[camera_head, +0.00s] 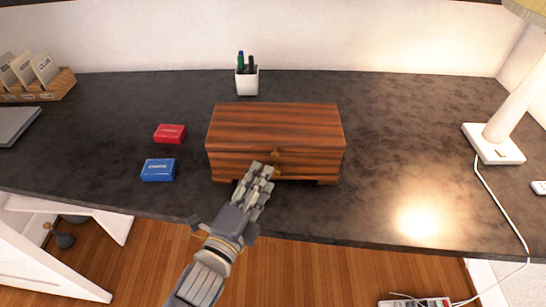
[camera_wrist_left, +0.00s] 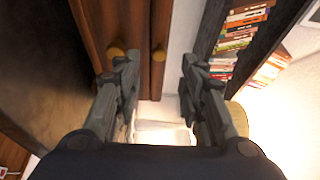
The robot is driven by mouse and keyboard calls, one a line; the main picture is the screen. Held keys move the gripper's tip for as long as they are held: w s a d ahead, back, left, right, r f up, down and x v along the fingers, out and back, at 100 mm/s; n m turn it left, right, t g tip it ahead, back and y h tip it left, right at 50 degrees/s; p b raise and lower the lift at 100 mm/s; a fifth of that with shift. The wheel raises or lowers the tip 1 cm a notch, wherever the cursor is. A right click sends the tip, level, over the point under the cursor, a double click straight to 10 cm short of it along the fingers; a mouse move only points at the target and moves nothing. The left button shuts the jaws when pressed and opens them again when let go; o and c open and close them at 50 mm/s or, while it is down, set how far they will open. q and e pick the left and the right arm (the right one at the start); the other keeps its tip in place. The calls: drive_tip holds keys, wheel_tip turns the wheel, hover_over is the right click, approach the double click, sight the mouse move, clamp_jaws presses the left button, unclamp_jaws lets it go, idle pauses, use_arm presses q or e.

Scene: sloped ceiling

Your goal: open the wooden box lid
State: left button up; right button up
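The wooden box (camera_head: 230,164) stands on the dark desk, its reddish-brown lid (camera_head: 275,125) down. Contact cannot be told. My right gripper is not in view.
A red box (camera_head: 170,134) and a blue box (camera_head: 158,170) lie left of the wooden box. A white pen cup (camera_head: 247,82) stands behind it. A lamp (camera_head: 494,145) stands at the right. The desk right of the box is clear.

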sight(274, 157)
use_arm(q)
drive_tip(key=x, duration=0.7)
drive_tip(key=shift+w+p, duration=0.2)
drive_tip(key=shift+p, duration=0.2)
clamp_jaws()
